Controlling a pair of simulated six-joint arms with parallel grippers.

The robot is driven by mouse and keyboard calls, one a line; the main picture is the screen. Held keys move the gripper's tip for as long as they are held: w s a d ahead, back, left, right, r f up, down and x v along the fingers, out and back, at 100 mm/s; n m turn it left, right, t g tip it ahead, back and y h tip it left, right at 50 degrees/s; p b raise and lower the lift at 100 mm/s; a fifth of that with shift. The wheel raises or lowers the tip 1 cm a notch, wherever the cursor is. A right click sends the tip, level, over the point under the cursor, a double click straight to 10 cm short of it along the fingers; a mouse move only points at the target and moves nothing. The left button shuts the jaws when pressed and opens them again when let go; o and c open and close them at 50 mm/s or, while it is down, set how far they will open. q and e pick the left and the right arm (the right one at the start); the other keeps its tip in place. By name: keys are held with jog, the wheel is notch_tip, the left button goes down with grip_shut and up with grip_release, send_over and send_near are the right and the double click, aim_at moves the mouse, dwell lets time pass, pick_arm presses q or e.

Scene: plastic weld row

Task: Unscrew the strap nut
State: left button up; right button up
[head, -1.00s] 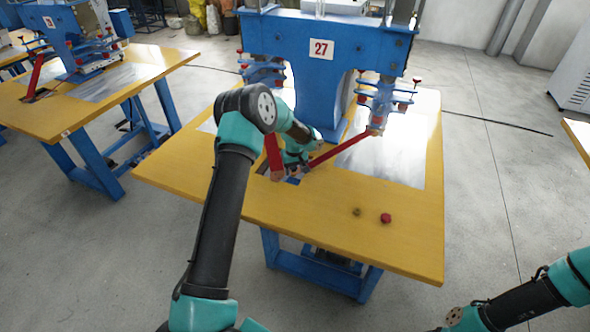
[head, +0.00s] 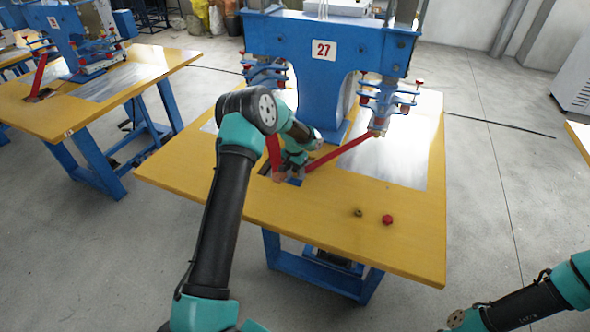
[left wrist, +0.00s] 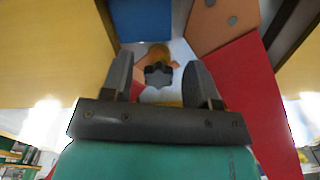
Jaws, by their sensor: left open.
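My left gripper (head: 291,170) is low over the table opening beside the red straps of machine 27. In the left wrist view its two dark fingers are apart. Between them, farther off, is a dark star-shaped piece (left wrist: 158,75), which looks like the strap nut, with orange-brown metal around it. The fingers stand on either side of it in the picture; I cannot tell whether they touch it. A red strap (head: 340,152) runs up right to the machine; it also shows in the left wrist view (left wrist: 238,90). My right gripper is out of view.
The blue machine (head: 318,80) stands at the back of the yellow table (head: 250,205). A small brass-coloured piece (head: 358,213) and a red knob (head: 387,219) lie on the table's front right. The table front is otherwise clear.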

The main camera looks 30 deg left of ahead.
pick_arm(q)
jog(key=m, duration=0.6)
jog(key=shift+a, duration=0.35)
jog(key=m, duration=0.6)
jog(key=shift+w+a+m, duration=0.15)
jog(key=shift+a+m, duration=0.15)
jog(key=shift+m, duration=0.1)
jog(key=shift+d, duration=0.1)
jog(key=c, duration=0.8)
jog(key=shift+c, duration=0.2)
jog(key=shift+n, duration=0.3)
